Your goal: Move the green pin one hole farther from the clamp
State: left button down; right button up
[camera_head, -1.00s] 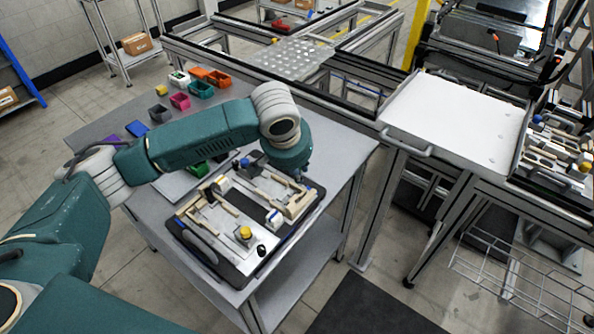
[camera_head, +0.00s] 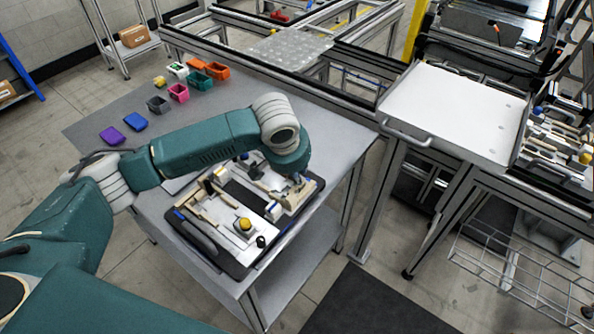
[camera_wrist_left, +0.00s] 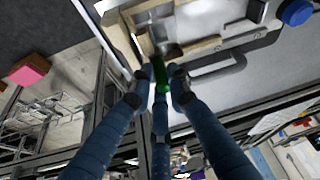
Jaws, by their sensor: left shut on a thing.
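The green pin (camera_wrist_left: 161,78) shows in the left wrist view between the fingers of my left gripper (camera_wrist_left: 156,88), which is shut on it. The pin is beside pale wooden parts of the fixture. I cannot tell whether its lower end is in a hole. In the head view my left gripper (camera_head: 298,183) is low over the right end of the pallet fixture (camera_head: 196,240), and the pin cannot be made out. The holes are not clear, and I cannot tell which fixture part is the clamp. My right gripper is not in view.
A yellow knob (camera_head: 244,224) stands at the fixture's front, with a black knob (camera_head: 261,241) beside it. Several coloured bins, including a blue one (camera_head: 136,121), stand at the table's back left. A white tray surface (camera_head: 455,110) is at the right.

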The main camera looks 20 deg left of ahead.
pick_arm(q)
jog(key=shift+f, duration=0.55)
jog(key=c, duration=1.6)
grip_release()
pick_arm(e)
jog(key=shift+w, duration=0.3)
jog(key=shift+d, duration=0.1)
pick_arm(q)
jog(key=v, duration=1.2)
jog(key=shift+s, duration=0.1)
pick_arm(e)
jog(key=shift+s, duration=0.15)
